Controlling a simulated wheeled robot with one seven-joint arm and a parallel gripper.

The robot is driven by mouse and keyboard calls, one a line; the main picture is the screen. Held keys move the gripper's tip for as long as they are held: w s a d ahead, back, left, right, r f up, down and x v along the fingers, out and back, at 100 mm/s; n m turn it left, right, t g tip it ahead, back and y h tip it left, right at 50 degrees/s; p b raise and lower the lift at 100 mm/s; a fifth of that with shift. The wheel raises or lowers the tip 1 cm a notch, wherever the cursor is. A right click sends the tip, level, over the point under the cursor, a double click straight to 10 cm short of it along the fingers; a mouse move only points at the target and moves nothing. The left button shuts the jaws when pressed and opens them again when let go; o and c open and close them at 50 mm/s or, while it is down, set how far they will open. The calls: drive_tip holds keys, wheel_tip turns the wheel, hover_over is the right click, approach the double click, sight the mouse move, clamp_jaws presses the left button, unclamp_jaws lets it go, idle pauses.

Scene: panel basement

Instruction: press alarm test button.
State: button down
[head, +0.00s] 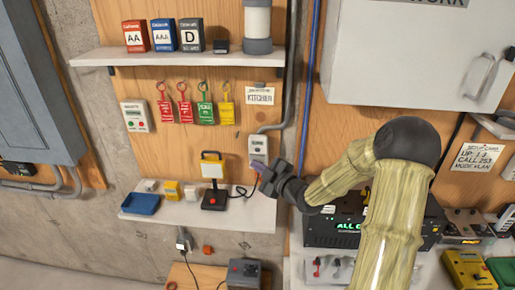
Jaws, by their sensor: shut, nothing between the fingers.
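A small light-grey wall box (258,146) with a dark label, too small to read for certain, is mounted on the wooden panel below the kitchen sign. I cannot make out a button on it; its lower part is close to my gripper. My gripper (262,172) is shut and empty, pointing left just below this box; I cannot tell whether it touches anything. Another white box (136,116) with a red and a green button hangs further left on the panel. Its label is too small to read.
A lower shelf (240,216) holds a lamp-like device (213,180), a blue tray (141,204) and small blocks. Coloured tags (205,103) hang under the upper shelf (185,55). A grey cabinet (410,55) and a black unit (330,232) are at right.

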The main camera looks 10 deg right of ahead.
sight(257, 150)
drive_tip(key=w, duration=0.2)
drive_tip(key=w+d, duration=0.1)
drive_tip(key=w, duration=0.1)
drive_tip(key=shift+w+d, duration=0.15)
drive_tip(key=shift+d, duration=0.05)
drive_tip(key=shift+w, duration=0.1)
idle(1.8)
drive_tip(key=shift+w+d, duration=0.1)
drive_tip(key=shift+w, duration=0.2)
drive_tip(key=shift+w+d+b, duration=0.15)
drive_tip(key=shift+w+b, duration=0.15)
drive_tip(key=shift+b, duration=0.15)
idle(0.6)
drive_tip(key=shift+s, duration=0.1)
drive_tip(key=shift+s+a+b, duration=0.25)
drive_tip(key=shift+s+b, duration=0.3)
drive_tip(key=shift+s, duration=0.1)
